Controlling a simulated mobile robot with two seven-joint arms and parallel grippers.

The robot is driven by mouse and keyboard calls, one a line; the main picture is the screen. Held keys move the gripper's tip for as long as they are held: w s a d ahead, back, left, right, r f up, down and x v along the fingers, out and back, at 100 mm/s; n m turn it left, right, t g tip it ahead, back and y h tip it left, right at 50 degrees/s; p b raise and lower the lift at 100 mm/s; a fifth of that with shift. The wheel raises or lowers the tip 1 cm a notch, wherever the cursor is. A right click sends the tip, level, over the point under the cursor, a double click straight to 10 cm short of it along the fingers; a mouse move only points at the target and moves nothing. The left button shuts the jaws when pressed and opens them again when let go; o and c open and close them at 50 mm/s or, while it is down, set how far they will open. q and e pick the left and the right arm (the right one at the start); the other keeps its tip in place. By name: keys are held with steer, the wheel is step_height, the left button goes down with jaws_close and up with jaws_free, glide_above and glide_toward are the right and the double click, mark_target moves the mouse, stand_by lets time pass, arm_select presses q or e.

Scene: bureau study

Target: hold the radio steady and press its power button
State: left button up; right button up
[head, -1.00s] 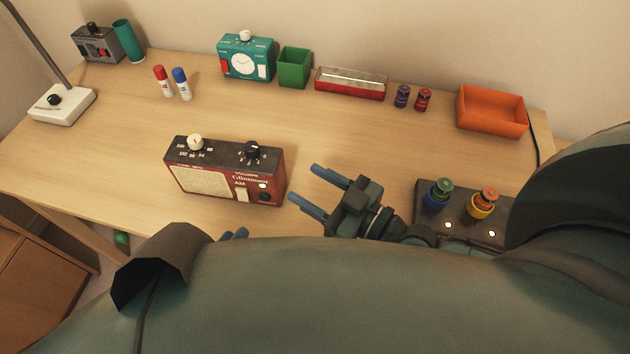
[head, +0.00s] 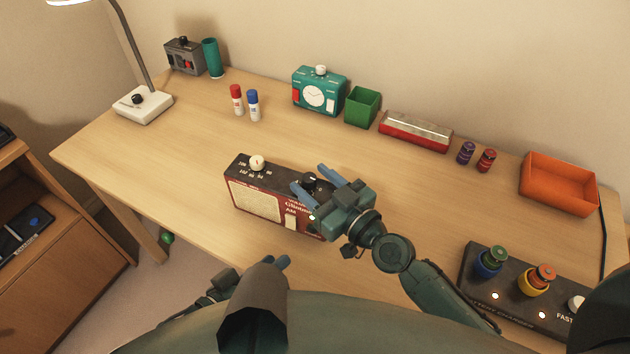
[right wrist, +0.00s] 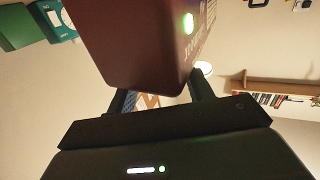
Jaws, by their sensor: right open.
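The dark red radio (head: 255,200) stands upright on the desk, with a cream speaker grille, a white top knob (head: 257,162), a dark top knob and a pale front switch (head: 291,221). My right gripper (head: 308,180) is open at the radio's right end and hides part of it. In the right wrist view the radio (right wrist: 135,45) looms close, with a lit green spot (right wrist: 188,23); the open fingers (right wrist: 160,95) are beside it, contact unclear. My left gripper (head: 277,263) is low, off the desk's front edge, mostly hidden by my arm.
The desk left of the radio is clear.

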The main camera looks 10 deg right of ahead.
steer(key=shift+w, duration=0.1)
steer(key=shift+c, duration=0.2)
jaws_close()
stand_by(0.4)
arm_select(q)
steer(key=shift+c, duration=0.5)
jaws_close()
stand_by(1.2)
